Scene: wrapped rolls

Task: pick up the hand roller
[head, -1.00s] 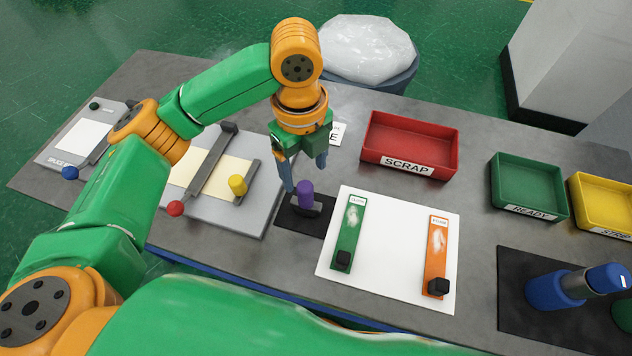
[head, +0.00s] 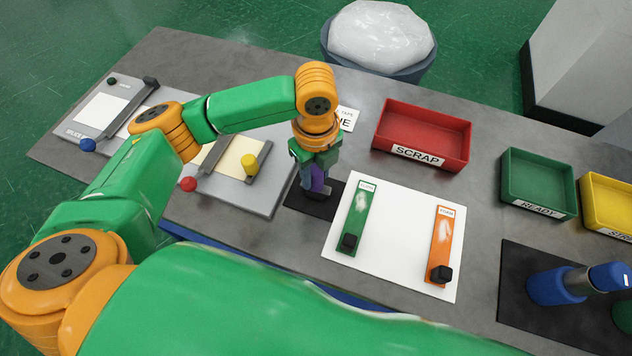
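The hand roller, with a purple upright handle (head: 318,179) and a dark grey lower part, stands on a small black mat (head: 298,201) near the table's middle. My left gripper (head: 317,186) is lowered over it, with its blue-grey fingers on either side of the handle. The gripper and fingers hide much of the roller. Whether the fingers press on the handle or stand a little apart from it cannot be told. My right gripper is not in view.
A grey board with a yellow knob (head: 249,163) and a red knob (head: 188,184) lies left of the mat. A white sheet (head: 400,220) with green and orange strips lies right. A red SCRAP tray (head: 440,125) stands behind. A blue tool (head: 555,286) lies on a black mat at right.

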